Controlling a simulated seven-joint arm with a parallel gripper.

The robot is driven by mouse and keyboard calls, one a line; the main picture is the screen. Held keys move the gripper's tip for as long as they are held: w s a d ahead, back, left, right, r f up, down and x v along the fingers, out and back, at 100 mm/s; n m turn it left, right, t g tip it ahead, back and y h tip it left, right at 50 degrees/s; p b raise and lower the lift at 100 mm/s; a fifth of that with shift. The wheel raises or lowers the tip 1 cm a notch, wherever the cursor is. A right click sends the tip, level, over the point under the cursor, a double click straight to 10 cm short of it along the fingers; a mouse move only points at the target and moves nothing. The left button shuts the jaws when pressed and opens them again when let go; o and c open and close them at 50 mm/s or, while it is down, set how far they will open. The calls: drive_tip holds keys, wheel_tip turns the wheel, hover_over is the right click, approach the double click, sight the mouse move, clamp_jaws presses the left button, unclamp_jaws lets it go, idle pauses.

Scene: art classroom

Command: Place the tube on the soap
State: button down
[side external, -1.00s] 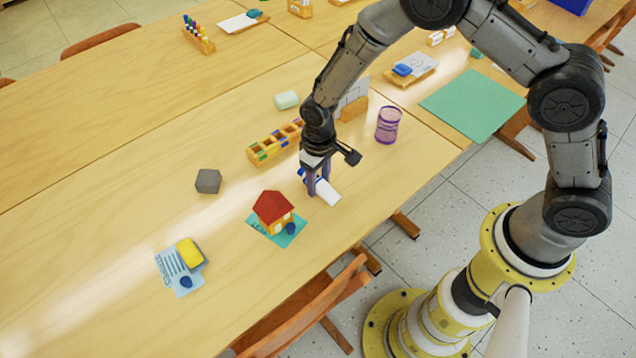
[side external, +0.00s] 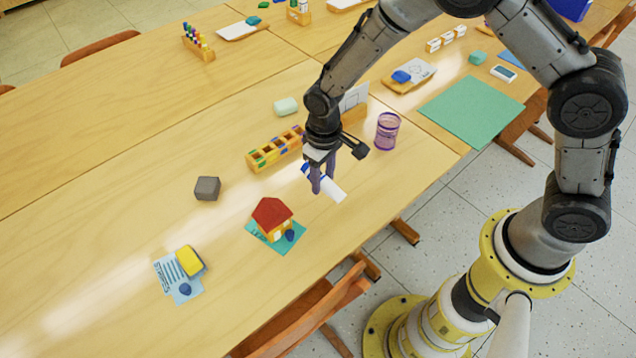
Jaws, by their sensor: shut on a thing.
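The white tube with blue markings (side external: 335,191) is held at my gripper's fingertips and slants down to the right. My gripper (side external: 322,184) is shut on its middle, with the fingers pointing down. The tube seems slightly above the table, near its front edge; the exact gap is hard to tell. The soap, a pale mint-green rounded bar (side external: 286,106), lies flat on the table, farther back and to the left of my gripper. Nothing is on top of it.
A wooden compartment box (side external: 275,150) stands between the soap and my gripper's left side. A purple mesh cup (side external: 387,130) and a wooden card holder (side external: 353,112) are to the right. A toy house (side external: 272,217) and a grey cube (side external: 207,188) are to the left.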

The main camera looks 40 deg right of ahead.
drive_tip(key=s+r, duration=0.1)
drive_tip(key=r, duration=0.1)
drive_tip(key=s+d+r, duration=0.1)
drive_tip(key=s+r, duration=0.1)
drive_tip(key=s+d+r, duration=0.3)
drive_tip(key=s+r, duration=0.1)
drive_tip(key=s, duration=0.4)
drive_tip(key=w+d+f+m, duration=0.1)
drive_tip(key=w+d+f, duration=0.1)
drive_tip(key=w+d, duration=0.5)
drive_tip(key=w+d+f+m, duration=0.2)
drive_tip(key=w+d, duration=0.2)
drive_tip(key=d, duration=0.6)
drive_tip(key=shift+w+a+r+t, duration=0.8)
drive_tip(key=shift+w+a+t, duration=1.15)
drive_tip(key=shift+w+t, duration=2.3)
drive_tip(key=w+a+r+t+h, duration=0.2)
drive_tip(key=w+a+r+t, duration=0.2)
drive_tip(key=w+r+t, duration=0.4)
drive_tip(key=g, duration=0.1)
hover_over(288, 105)
drive_tip(key=f, duration=0.8)
drive_tip(key=shift+s+f, duration=0.2)
drive_tip(key=shift+f, duration=0.2)
drive_tip(key=shift+w+f, duration=0.1)
drive_tip(key=shift+f, duration=1.5)
